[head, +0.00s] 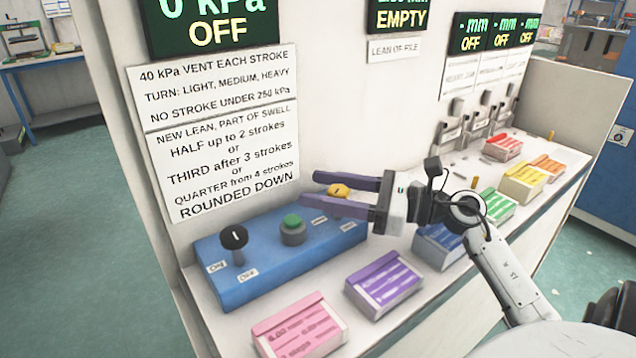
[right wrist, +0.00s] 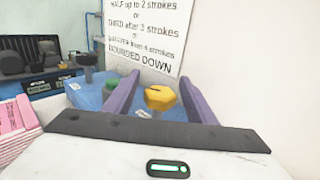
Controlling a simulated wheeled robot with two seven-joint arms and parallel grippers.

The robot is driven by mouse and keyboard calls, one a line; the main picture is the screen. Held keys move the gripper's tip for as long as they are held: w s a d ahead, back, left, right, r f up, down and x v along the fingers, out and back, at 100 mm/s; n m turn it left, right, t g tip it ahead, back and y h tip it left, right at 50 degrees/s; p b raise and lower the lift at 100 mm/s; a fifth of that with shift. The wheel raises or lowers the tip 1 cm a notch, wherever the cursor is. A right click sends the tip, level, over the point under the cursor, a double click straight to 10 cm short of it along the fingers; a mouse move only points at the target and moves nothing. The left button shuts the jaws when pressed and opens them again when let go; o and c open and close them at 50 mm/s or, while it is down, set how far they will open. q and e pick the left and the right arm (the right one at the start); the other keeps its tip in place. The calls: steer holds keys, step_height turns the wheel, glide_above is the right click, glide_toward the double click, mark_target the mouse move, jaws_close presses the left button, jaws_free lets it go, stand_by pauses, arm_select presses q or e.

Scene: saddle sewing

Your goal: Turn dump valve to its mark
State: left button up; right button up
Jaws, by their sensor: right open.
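A yellow knob (head: 338,190), which looks like the dump valve, sits on the right part of a blue control panel (head: 290,262). My right gripper (head: 314,191) is open, with one purple finger on each side of the knob. In the right wrist view the knob (right wrist: 160,97) shows between the two fingers with a small dark mark on its top; I cannot tell whether the fingers touch it. Small white labels (head: 348,226) lie on the panel near the knob, too small to read. My left gripper is not in view.
The panel also has a green button (head: 292,222) and a black lever knob (head: 235,238) with ON and OFF labels. Pink (head: 300,328) and purple (head: 384,284) boxes lie in front. A wall with a printed sign (head: 220,135) and displays stands behind. More coloured boxes line the shelf rightward.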

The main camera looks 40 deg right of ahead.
steer(key=shift+w+a, duration=0.3)
steer(key=shift+w, duration=0.2)
steer(key=c, duration=1)
steer(key=m+t+h+p, duration=0.1)
steer(key=h+p, duration=0.1)
steer(key=d+m+t+h+p, duration=0.1)
steer(key=m+h+p, duration=0.1)
steer(key=h+p, duration=0.1)
steer(key=shift+w+r+m+p, duration=0.2)
steer(key=shift+m+p, duration=0.1)
steer(key=shift+p, duration=0.05)
steer(key=shift+c, duration=0.2)
steer(key=shift+d+f+m+t+h+p, duration=0.15)
steer(key=shift+m+h, duration=0.1)
steer(key=shift+h, duration=0.2)
steer(key=shift+d+f+m+t+h+p, duration=0.15)
steer(key=shift+m+h, duration=0.1)
steer(key=shift+h, duration=0.2)
steer(key=shift+a, duration=0.1)
steer(key=o, duration=1)
steer(key=shift+r, duration=0.1)
steer(key=shift+o, duration=0.2)
